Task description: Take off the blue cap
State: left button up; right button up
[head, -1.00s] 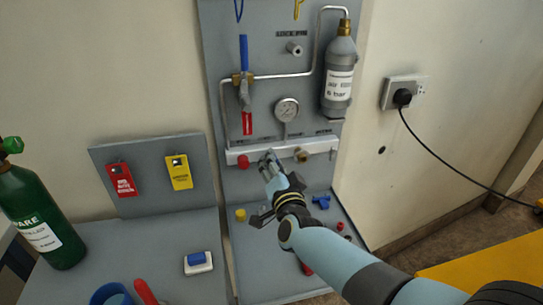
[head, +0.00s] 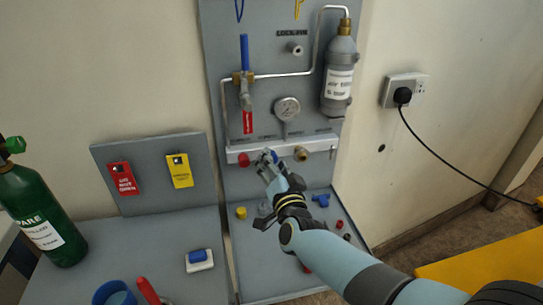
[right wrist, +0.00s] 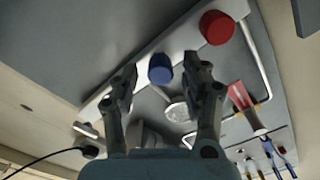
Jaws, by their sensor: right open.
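The blue cap (head: 276,156) sits on the white manifold bar (head: 320,144), mostly hidden behind my right gripper in the head view. In the right wrist view the blue cap (right wrist: 160,69) shows whole, beyond and between the fingertips. My right gripper (head: 266,158) is open and empty at the front of the bar. In the right wrist view its fingers (right wrist: 159,82) stand apart on either side of the cap. I cannot tell whether they touch it. My left gripper is not in view.
A red cap (head: 244,160) sits on the bar left of the blue one, and a brass fitting (head: 301,153) right of it. A gauge (head: 287,108) and a grey bottle (head: 340,75) are above. Small loose parts, including a blue one (head: 321,200), lie on the board below.

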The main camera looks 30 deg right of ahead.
jog(key=m, duration=0.1)
jog(key=s+m+b, duration=0.1)
jog(key=m, duration=0.1)
jog(key=shift+s+a, duration=0.2)
jog(key=shift+s, duration=0.1)
jog(key=m+b, duration=0.1)
jog(key=m, duration=0.3)
jog(key=shift+b, duration=0.3)
